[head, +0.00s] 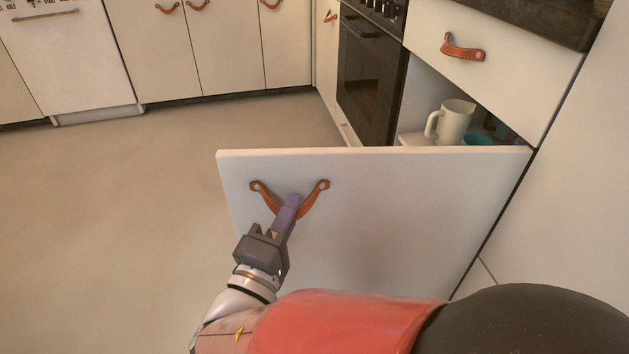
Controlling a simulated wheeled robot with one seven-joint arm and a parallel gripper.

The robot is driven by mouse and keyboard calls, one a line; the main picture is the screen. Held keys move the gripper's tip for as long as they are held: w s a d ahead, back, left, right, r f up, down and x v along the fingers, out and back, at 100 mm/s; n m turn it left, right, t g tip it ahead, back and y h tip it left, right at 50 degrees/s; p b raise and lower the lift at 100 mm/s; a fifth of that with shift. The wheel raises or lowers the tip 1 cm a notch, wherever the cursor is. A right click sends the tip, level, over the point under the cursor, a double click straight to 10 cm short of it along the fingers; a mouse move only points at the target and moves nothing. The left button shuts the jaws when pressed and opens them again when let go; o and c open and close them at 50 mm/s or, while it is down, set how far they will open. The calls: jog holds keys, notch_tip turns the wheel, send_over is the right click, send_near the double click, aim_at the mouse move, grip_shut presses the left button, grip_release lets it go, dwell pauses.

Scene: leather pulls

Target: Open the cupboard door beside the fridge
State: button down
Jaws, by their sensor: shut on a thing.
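The cupboard door (400,215) is a white panel in the head view. It stands swung wide open, with its hinge side at the right by the tall white panel (580,190). A brown leather pull (318,198) hangs in a loop near the door's upper left corner. My gripper (289,209), with purple fingers, is shut on the pull at the bottom of its loop. The fingers hide part of the leather. The door's lower part is hidden behind my arm and body.
Inside the open cupboard are a cream jug (454,122) and a teal bowl (478,140). A drawer (490,60) is above it. A black oven (368,65) stands to its left. The floor (120,200) on the left is clear.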

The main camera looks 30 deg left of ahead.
jog(key=shift+s+d, duration=0.1)
dwell(0.3)
jog(key=c, duration=1.5)
grip_release()
jog(key=shift+o, duration=0.2)
jog(key=a+v, duration=0.1)
jog(key=v, duration=0.6)
jog(key=shift+s+d, duration=0.4)
jog(key=shift+d, duration=0.15)
jog(key=shift+f, duration=0.1)
